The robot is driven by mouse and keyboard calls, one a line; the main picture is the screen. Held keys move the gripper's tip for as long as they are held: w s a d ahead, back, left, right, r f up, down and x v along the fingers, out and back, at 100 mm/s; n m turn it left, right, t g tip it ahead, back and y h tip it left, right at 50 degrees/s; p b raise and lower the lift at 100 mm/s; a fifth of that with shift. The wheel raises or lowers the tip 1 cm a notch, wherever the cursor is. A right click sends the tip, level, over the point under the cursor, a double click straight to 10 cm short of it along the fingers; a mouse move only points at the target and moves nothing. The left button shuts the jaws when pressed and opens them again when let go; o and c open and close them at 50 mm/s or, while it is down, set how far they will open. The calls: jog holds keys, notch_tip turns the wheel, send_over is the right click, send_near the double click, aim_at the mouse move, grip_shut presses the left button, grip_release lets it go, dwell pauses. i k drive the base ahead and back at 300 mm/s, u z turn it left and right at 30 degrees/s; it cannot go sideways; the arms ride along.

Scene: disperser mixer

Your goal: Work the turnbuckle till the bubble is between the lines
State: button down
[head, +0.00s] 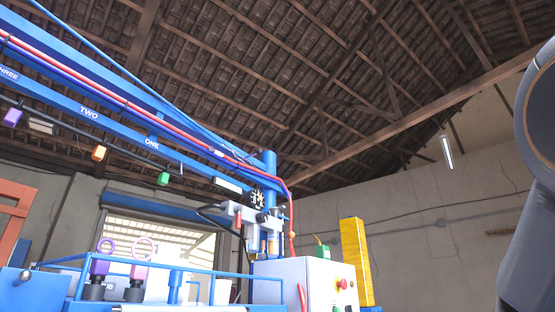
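I cannot make out a turnbuckle, or a level with a bubble and lines, in the head view. The blue machine (270,178) stands left of centre, with long blue beams (115,119) running up to the left. The beams carry the words ONE, TWO and THREE. Below them hang a green block (163,179), an orange block (99,153) and a purple block (12,117) on a dark cable. My gripper is not in view; a dark rounded part of my arm fills the right edge.
A white cabinet (290,280) with a red button (341,284) stands low in the middle. A yellow column (355,262) is to its right. Blue railings (195,271) and two purple ring-topped items (143,256) are at lower left. Open floor is not visible.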

aim_at(259, 151)
jog(key=z, duration=0.5)
jog(key=k, duration=1.2)
jog(key=u, duration=0.05)
jog(key=i, duration=0.5)
jog(key=u, duration=1)
jog(key=i, duration=1.15)
jog(key=z, duration=0.2)
